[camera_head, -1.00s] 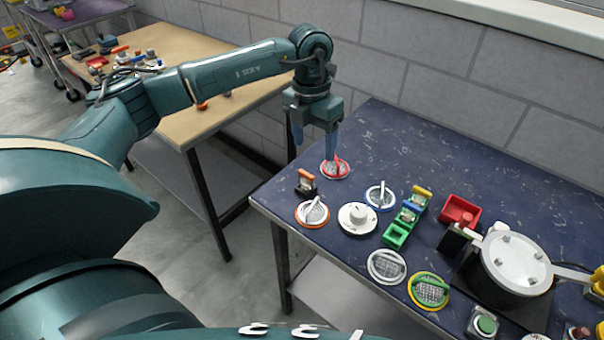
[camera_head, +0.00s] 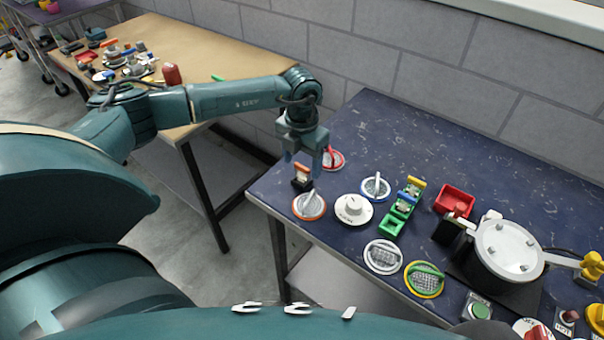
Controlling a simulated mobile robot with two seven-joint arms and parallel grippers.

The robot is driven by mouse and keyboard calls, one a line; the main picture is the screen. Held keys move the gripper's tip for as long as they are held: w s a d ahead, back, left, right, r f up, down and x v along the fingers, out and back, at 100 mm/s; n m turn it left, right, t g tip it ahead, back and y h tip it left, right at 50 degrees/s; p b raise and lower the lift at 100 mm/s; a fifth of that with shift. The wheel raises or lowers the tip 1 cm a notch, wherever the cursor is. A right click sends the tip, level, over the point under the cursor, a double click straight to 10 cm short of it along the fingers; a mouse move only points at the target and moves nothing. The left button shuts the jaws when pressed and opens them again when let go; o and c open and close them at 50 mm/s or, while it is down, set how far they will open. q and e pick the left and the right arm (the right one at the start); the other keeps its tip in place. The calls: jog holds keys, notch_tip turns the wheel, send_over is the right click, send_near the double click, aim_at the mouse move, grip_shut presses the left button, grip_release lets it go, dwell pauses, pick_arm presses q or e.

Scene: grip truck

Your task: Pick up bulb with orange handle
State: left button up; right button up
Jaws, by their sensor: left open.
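The bulb with the orange handle (camera_head: 302,175) stands near the left edge of the dark blue table, an orange top over a dark base. My left gripper (camera_head: 303,170) is open, its fingers pointing down at the bulb. One finger shows left of the orange handle and the other to its right. Whether the fingers touch the handle, I cannot tell. My right gripper is not in view.
An orange-rimmed dial (camera_head: 309,206) sits just in front of the bulb, and a red-rimmed dial (camera_head: 332,159) behind it. A white knob (camera_head: 353,210), a blue-rimmed dial (camera_head: 375,187) and green holders (camera_head: 391,225) stand to the right. A tan table (camera_head: 210,58) is at left.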

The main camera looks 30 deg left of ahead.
aim_at(302, 175)
pick_arm(q)
jog(key=shift+f, duration=1.35)
jog(key=shift+c, duration=0.5)
jog(key=c, duration=1)
